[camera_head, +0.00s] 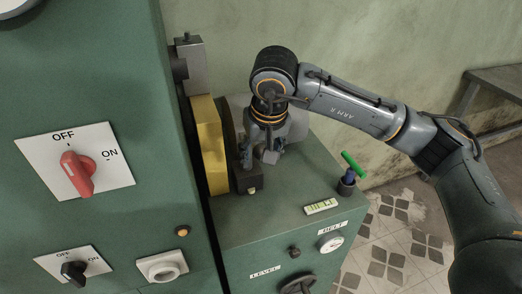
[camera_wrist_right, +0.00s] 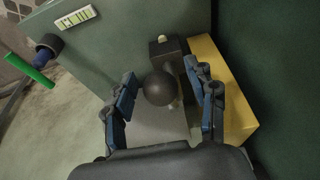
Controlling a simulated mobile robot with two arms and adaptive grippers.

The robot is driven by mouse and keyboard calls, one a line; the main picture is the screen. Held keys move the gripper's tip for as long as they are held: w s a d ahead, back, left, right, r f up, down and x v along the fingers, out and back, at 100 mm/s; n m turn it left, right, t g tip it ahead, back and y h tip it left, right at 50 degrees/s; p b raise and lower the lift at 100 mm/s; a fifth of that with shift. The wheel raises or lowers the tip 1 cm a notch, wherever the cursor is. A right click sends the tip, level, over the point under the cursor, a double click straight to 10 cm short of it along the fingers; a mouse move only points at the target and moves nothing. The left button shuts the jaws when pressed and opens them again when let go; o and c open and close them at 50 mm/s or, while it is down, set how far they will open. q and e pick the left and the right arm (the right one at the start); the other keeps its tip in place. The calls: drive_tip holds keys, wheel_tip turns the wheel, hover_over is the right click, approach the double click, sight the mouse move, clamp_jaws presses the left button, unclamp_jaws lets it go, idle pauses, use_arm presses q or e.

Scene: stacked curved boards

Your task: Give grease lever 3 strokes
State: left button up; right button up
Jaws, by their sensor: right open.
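My right gripper (camera_head: 259,156) is open above the green cabinet top, beside the yellow block. In the right wrist view its two blue-padded fingers (camera_wrist_right: 161,86) stand on either side of a round black knob (camera_wrist_right: 158,88). The knob looks like a lever's end, but its shaft is mostly hidden and I cannot tell contact. A green T-shaped handle (camera_head: 353,165) with a blue collar stands on a black fitting at the cabinet's right corner; it also shows in the right wrist view (camera_wrist_right: 30,73). No label marks either as the grease lever. My left gripper is out of view.
The yellow block (camera_head: 210,145) and a black block (camera_head: 247,181) stand close to the gripper. A tall green panel with a red switch (camera_head: 77,172) rises on the left.

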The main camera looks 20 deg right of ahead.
drive_tip(key=shift+p+v, duration=1.5)
drive_tip(key=shift+v, duration=1.95)
drive_tip(key=shift+f, duration=0.1)
